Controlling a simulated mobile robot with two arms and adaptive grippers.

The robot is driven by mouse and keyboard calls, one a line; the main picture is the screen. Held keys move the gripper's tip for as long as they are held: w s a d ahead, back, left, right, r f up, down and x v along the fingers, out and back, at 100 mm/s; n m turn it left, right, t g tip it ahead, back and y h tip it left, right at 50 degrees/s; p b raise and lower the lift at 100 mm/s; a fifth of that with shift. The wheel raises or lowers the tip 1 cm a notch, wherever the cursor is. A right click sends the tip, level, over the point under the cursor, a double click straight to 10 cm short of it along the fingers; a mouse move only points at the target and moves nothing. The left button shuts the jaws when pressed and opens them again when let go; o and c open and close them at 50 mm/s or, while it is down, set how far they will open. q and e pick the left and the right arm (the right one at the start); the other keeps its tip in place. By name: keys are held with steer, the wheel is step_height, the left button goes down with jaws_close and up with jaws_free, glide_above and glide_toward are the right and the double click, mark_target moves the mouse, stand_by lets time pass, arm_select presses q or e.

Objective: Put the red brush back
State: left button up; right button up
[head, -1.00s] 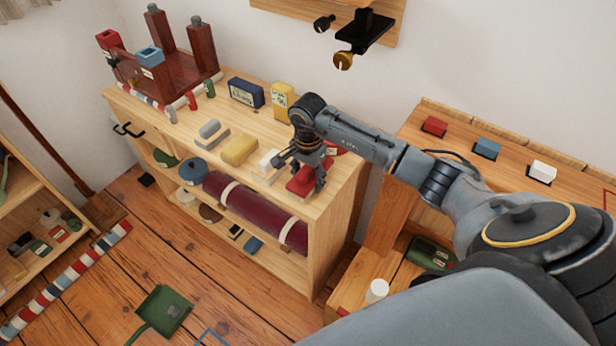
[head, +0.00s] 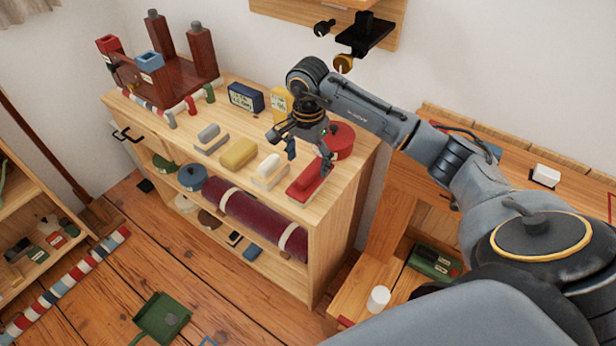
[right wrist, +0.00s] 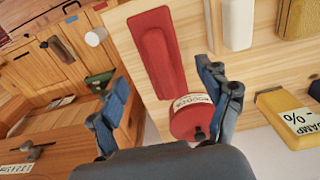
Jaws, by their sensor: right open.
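The red brush (head: 306,182) lies flat on the wooden shelf top (head: 222,168), near its front right edge. It ends a row with a white brush (head: 268,168), a yellow brush (head: 238,153) and a grey brush (head: 210,136). My right gripper (head: 309,154) is open and empty just above and behind the red brush. In the right wrist view the red brush (right wrist: 157,50) lies beyond the spread fingers (right wrist: 160,76), apart from them. A red round tin (right wrist: 194,117) is beside it, partly hidden by the right finger. My left gripper is not in view.
A dark blue box (head: 245,96) and a yellow box (head: 278,103) stand at the back of the shelf top. A dark red roll (head: 250,220) lies on the shelf below. A green dustpan (head: 162,318) lies on the floor. A lower cabinet stands to the right.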

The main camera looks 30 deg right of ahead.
mark_target(308, 172)
steer(key=shift+r, duration=1.8)
